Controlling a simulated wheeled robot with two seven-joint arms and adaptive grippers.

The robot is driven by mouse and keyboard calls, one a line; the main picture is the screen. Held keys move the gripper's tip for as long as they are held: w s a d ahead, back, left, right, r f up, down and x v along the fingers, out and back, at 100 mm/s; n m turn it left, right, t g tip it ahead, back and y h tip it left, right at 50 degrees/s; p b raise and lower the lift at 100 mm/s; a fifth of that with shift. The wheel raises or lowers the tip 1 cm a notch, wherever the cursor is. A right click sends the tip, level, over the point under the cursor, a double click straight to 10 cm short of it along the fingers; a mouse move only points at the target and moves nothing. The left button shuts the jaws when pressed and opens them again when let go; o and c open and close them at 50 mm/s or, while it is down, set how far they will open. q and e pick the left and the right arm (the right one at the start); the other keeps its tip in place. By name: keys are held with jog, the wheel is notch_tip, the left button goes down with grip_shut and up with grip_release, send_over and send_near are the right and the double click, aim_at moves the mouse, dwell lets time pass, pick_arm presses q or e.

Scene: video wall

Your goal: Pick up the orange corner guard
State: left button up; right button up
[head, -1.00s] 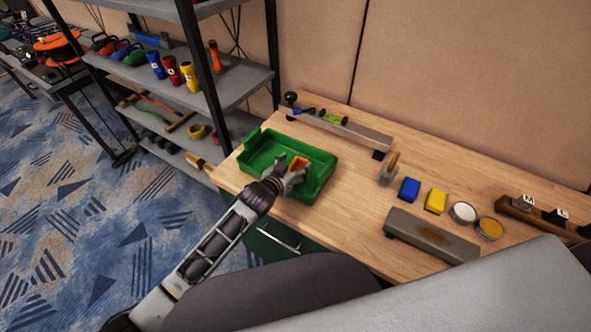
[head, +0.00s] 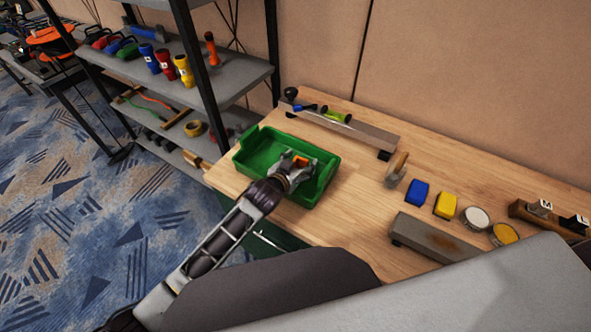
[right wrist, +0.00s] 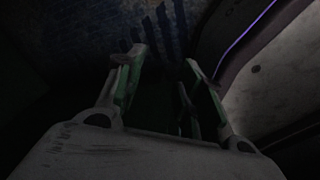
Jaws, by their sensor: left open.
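The orange corner guard (head: 301,161) lies in the green tray (head: 250,147) on the wooden workbench, in the head view. Only a small part of it shows, between the fingers of my left gripper (head: 302,166). That gripper is open and reaches down into the tray from the front left, with its fingers around the guard. I cannot tell whether they touch it. My right gripper (right wrist: 163,80) shows only in the right wrist view. Its fingers stand apart with nothing visible between them, and the picture is dark.
A blue block (head: 417,191), a yellow block (head: 445,205) and two round tins stand to the right on the bench. A long metal bar (head: 360,133) lies behind the tray. A grey shelf rack (head: 235,82) stands to the left. Bare wood lies right of the tray.

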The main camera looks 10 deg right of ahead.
jog(key=shift+s+d, duration=0.1)
jog(key=shift+d, duration=0.15)
jog(key=shift+a, duration=0.1)
pick_arm(q)
jog(key=c, duration=1.1)
pick_arm(e)
jog(key=shift+a, duration=0.8)
pick_arm(q)
jog(key=shift+r, duration=0.1)
pick_arm(e)
jog(key=shift+d, duration=0.1)
